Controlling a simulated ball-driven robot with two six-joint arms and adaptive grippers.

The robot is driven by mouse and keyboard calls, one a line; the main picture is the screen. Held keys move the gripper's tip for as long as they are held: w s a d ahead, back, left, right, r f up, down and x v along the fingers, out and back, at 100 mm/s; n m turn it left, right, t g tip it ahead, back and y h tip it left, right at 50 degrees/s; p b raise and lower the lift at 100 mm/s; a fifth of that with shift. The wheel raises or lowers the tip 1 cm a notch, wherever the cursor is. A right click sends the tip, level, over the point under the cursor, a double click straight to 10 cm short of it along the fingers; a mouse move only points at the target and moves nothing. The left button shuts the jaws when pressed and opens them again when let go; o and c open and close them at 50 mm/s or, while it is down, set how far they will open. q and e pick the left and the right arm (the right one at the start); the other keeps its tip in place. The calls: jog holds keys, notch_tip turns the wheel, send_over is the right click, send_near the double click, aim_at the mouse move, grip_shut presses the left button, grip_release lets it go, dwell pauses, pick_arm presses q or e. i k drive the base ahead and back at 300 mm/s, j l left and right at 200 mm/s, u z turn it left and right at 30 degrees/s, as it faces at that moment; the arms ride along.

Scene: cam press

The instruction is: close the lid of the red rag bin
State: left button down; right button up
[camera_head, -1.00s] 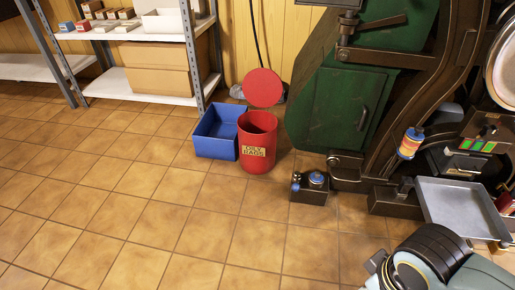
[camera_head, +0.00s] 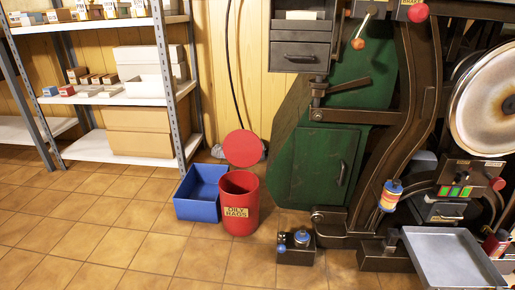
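The red rag bin (camera_head: 240,212) stands upright on the tiled floor, with a yellow label reading "OILY RAGS" on its front. Its round red lid (camera_head: 243,149) is open, standing up at the back of the rim with its flat face toward me. The inside of the bin is dark red and I cannot make out any contents. Neither of my grippers is in view.
A blue open crate (camera_head: 203,192) stands just left of the bin. A dark green machine (camera_head: 318,165) rises to the right, with a small dark box with a blue knob (camera_head: 297,246) at its foot. A grey tray (camera_head: 452,260) juts out at right. Floor in front is clear.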

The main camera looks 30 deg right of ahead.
aim_at(242, 148)
jog(key=i+z, duration=0.1)
jog(key=z, duration=0.7)
jog(key=i+z, duration=0.15)
jog(key=z, duration=0.25)
jog(key=i+z, duration=0.1)
jog(key=z, duration=0.3)
